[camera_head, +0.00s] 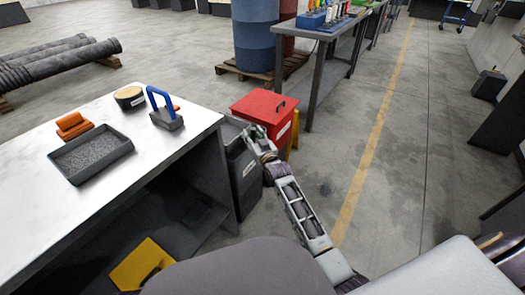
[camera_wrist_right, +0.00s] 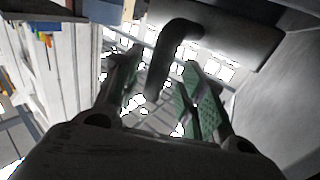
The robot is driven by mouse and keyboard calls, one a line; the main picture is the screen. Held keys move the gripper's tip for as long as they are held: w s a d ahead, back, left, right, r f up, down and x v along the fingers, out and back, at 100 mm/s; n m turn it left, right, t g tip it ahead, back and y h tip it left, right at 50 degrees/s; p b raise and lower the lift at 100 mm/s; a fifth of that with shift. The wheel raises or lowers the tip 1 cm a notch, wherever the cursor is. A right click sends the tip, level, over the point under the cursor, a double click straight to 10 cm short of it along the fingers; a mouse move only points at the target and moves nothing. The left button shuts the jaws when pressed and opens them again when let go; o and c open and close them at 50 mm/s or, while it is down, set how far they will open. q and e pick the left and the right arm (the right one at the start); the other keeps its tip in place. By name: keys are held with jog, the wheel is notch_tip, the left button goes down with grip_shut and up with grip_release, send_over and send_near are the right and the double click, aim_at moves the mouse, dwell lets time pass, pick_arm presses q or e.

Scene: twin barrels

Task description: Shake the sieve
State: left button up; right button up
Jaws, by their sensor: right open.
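A shallow dark rectangular tray (camera_head: 63,160) with grainy grey fill lies on the white-topped bench at the left; it may be the sieve, but I cannot tell for sure. My right gripper (camera_head: 257,140) is off the bench's right side, close to a dark bin and a red box. It is open, well away from the tray. In the right wrist view my right gripper (camera_wrist_right: 160,90) shows its green-padded fingers apart. A dark curved handle (camera_wrist_right: 178,45) shows between and beyond them; contact cannot be told. My left gripper is not in view.
The bench (camera_head: 35,225) also carries an orange block (camera_head: 73,125), a round tin (camera_head: 129,97) and a blue-handled tool (camera_head: 165,112). The red box (camera_head: 262,106) and dark bin (camera_head: 243,172) stand beside it. Floor right of my arm is clear.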

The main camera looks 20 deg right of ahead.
jog(key=s, duration=1.1)
jog(key=shift+d, duration=0.35)
jog(key=shift+s, duration=0.1)
dwell(0.4)
